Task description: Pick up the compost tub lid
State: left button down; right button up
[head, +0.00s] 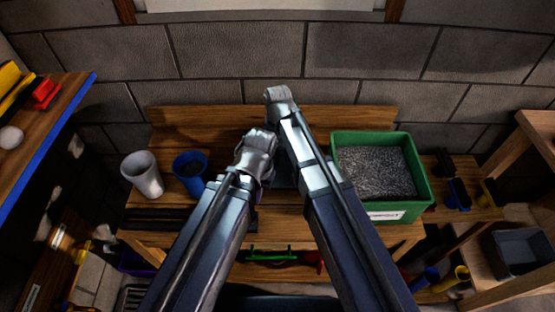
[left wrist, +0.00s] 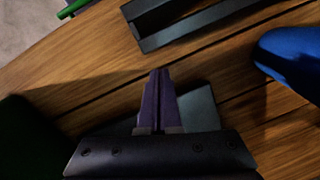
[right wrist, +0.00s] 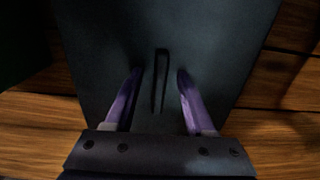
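The compost tub lid is a dark flat plate with a thin upright handle in its middle; the lid (right wrist: 90,40) fills much of the right wrist view. My right gripper (right wrist: 160,74) is open, its purple fingers on either side of the handle and apart from it. In the head view only a small dark patch of the lid (head: 284,182) shows between my arms. My left gripper (left wrist: 157,75) is shut and empty above the wooden bench; part of the lid (left wrist: 200,108) shows behind it. The green tub (head: 421,180) with grey granular content stands open on the right.
A white cup (head: 142,176) and a blue cup (head: 189,174) stand on the left of the bench (head: 190,122). Dark long pieces (left wrist: 215,22) lie at its front left. A block wall closes the back. A shelf with a blue edge (head: 48,150) stands at left.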

grip_shut()
dwell(0.4)
pick_arm(q)
jog(key=shift+r, duration=0.15)
pick_arm(e)
jog(key=shift+r, duration=0.15)
